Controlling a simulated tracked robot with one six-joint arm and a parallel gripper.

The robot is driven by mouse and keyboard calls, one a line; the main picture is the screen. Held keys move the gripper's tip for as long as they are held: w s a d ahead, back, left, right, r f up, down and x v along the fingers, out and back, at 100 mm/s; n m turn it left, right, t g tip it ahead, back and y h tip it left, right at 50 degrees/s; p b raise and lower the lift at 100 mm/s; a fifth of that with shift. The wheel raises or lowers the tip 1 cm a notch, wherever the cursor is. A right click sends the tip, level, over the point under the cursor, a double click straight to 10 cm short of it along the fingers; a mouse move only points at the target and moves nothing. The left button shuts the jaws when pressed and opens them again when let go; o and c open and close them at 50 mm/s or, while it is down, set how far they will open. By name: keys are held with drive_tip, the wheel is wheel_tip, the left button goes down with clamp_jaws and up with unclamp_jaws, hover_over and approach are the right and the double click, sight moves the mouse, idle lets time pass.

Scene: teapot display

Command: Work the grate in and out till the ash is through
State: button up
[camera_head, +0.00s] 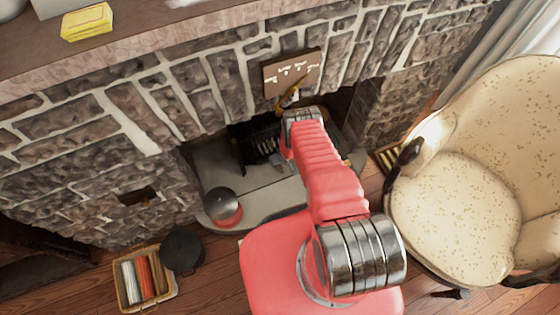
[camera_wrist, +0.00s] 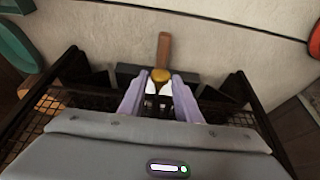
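The dark grate (camera_head: 262,140) sits in the fireplace opening on the grey hearth. In the wrist view its black mesh sides (camera_wrist: 35,112) flank my gripper. A brown wooden handle (camera_wrist: 164,48) with a brass knob (camera_wrist: 160,76) at its near end lies straight ahead. My gripper (camera_wrist: 160,82) has its two lavender fingers apart, one each side of the knob's line. I cannot tell whether they touch it. My arm covers part of the grate in the head view. No ash can be made out.
A grey-lidded red pot (camera_head: 222,206) stands on the hearth's front left. A basket (camera_head: 128,303) and a black round pan (camera_head: 182,251) are on the wooden floor. A cream armchair (camera_head: 460,215) stands close on the right. A small plaque (camera_head: 291,72) is on the stone wall.

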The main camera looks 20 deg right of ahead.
drive_tip(key=shift+o, duration=1.1)
drive_tip(key=shift+s, duration=0.1)
drive_tip(key=shift+r, duration=0.1)
